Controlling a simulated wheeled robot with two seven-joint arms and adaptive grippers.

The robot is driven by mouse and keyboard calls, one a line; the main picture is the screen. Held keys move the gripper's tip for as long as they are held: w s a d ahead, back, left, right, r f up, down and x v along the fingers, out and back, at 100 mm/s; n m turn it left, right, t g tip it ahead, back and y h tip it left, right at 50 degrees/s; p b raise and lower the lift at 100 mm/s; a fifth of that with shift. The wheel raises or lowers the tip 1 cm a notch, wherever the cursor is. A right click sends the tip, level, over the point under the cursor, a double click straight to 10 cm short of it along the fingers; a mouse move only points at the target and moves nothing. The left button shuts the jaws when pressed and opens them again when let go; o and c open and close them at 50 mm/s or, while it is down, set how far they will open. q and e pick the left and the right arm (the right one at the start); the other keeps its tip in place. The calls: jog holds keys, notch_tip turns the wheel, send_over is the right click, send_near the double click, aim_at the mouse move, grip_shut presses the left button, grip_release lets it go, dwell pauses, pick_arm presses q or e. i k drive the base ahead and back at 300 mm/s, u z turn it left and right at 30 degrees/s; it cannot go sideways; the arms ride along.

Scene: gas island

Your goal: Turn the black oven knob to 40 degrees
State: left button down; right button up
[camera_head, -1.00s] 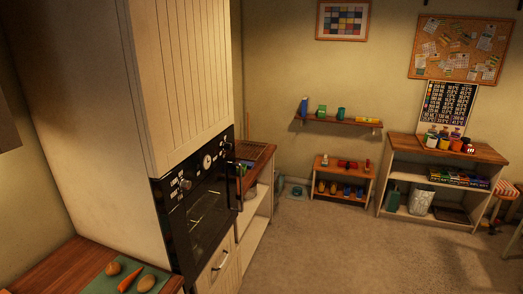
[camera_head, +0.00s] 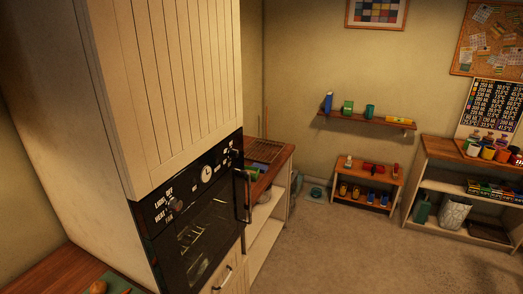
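The black built-in oven (camera_head: 205,232) is set in a tall cream cabinet left of centre. Its control panel has a round white-faced dial (camera_head: 206,174) in the middle. A small round knob (camera_head: 175,204) sits on the left part of the panel, beside white lettering. The knob's angle is too small to read. A long dark handle (camera_head: 249,196) stands out at the oven's right side. The oven door appears shut. Neither of my grippers is in view.
A wooden counter (camera_head: 50,268) is at the lower left, with a green board (camera_head: 97,285) partly cut off. Right of the oven is a wood-topped shelf unit (camera_head: 272,188). A low shoe rack (camera_head: 370,173) and a shelf unit (camera_head: 450,150) stand farther back. The carpet (camera_head: 345,250) is clear.

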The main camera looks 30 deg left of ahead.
aim_at(233, 153)
jog(key=u, duration=0.15)
jog(key=i, duration=0.6)
jog(key=u, duration=1)
jog(key=i, duration=0.55)
jog(key=u, duration=0.65)
